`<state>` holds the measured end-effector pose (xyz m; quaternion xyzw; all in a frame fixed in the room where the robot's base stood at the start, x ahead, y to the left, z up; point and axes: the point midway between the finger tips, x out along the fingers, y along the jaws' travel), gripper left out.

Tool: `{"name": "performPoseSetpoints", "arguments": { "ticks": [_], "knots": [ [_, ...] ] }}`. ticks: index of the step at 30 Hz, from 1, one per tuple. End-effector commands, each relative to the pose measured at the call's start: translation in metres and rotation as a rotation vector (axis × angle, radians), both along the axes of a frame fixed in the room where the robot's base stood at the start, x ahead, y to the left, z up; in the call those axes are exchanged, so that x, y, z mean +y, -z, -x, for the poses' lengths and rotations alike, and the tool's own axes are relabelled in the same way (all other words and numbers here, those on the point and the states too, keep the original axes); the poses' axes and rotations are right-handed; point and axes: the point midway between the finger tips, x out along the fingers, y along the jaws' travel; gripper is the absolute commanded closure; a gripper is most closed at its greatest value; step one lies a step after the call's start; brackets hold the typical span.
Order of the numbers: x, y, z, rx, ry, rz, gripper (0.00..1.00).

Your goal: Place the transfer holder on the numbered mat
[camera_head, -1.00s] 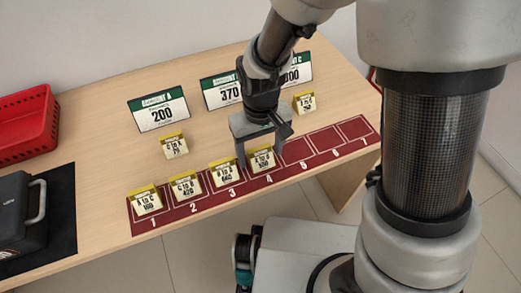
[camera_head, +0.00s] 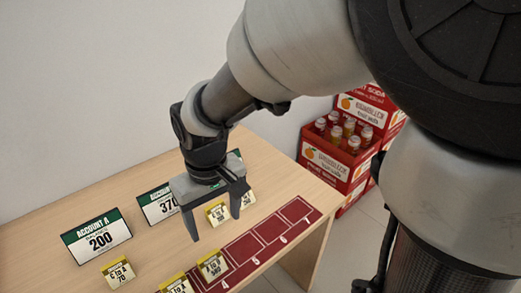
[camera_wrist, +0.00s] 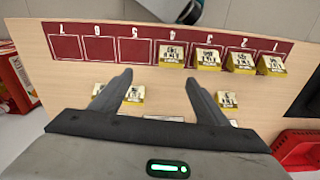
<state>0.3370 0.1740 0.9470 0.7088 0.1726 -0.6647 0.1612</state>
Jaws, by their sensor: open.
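The dark red numbered mat (camera_head: 272,230) lies along the counter's front edge; it also shows in the wrist view (camera_wrist: 100,48). In the wrist view, yellow-topped transfer holders stand on slot 4 (camera_wrist: 172,54), slot 3 (camera_wrist: 208,58), slot 2 (camera_wrist: 241,62) and slot 1 (camera_wrist: 271,65). Slots 5, 6 and 7 are bare. Three loose holders stand behind the mat: one marked C to A 70 (camera_head: 118,271), and two close together (camera_head: 217,213) (camera_head: 248,198). My gripper (camera_head: 219,215) is open and empty above the counter, near that pair. In the wrist view its fingers (camera_wrist: 158,85) partly cover the pair.
Account signs stand at the back: Account A 200 (camera_head: 97,238), 370 (camera_head: 158,204), and a third mostly hidden by my gripper. Red soda crates with bottles (camera_head: 338,155) stand beyond the counter's right end. A red basket (camera_wrist: 299,148) shows in the wrist view.

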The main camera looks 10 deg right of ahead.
Motion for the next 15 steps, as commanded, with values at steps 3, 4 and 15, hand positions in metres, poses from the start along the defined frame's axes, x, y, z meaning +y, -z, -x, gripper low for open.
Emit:
{"name": "performPoseSetpoints", "arguments": {
  "ticks": [3,4,15],
  "knots": [
    [-0.050,-0.049,0.000,-0.105,0.124,-0.047,0.32],
    [-0.063,-0.060,0.003,-0.132,0.157,-0.057,0.32],
    [-0.166,-0.128,0.059,-0.394,0.445,-0.099,0.32]
  ]
}}
